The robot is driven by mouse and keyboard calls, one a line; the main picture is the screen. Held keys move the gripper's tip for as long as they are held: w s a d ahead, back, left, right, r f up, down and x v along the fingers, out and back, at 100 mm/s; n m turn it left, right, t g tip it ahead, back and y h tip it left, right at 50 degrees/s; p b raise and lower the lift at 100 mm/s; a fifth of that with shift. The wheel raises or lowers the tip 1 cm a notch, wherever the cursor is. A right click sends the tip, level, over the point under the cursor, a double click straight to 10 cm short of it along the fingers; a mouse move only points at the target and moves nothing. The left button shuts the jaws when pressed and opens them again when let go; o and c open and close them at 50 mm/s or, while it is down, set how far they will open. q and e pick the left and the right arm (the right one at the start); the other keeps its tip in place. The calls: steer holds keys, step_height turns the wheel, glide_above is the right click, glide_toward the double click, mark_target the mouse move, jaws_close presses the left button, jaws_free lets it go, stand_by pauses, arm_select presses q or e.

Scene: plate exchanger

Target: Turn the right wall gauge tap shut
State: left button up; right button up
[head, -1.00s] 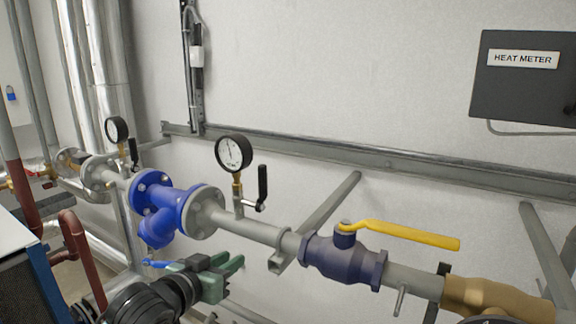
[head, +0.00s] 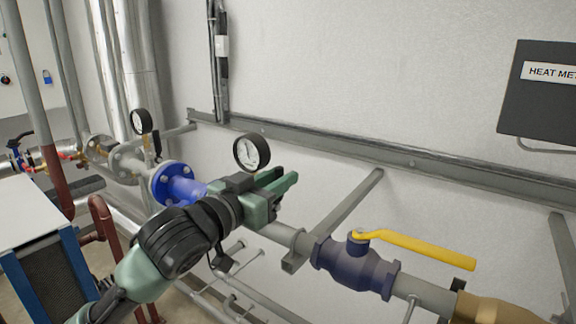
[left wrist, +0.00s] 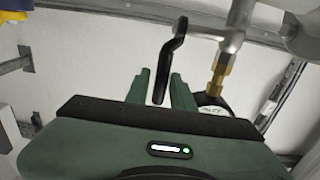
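The right wall gauge (head: 251,152) stands on the pipe just behind my left gripper (head: 284,179) in the head view. Its tap has a black lever (left wrist: 170,58), which shows in the left wrist view but is hidden by my gripper in the head view. The left wrist view appears upside down, with the brass fitting (left wrist: 219,72) and part of the gauge (left wrist: 212,107) beside the lever. The free end of the lever lies between the two green fingers of my left gripper (left wrist: 160,80) in the picture. The fingers are apart, with gaps beside the lever. My right gripper is out of view.
Another gauge (head: 141,121) with a black lever stands further left. A blue flanged fitting (head: 172,183) is left of my gripper. A ball valve (head: 352,266) with a yellow handle (head: 415,247) is to the right. A wall rail (head: 330,146) runs behind the gauges.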

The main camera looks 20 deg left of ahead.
arm_select(q)
steer(key=x, duration=0.3)
steer(key=shift+f+p, duration=0.1)
steer(key=shift+p, duration=0.25)
jaws_close()
stand_by(1.1)
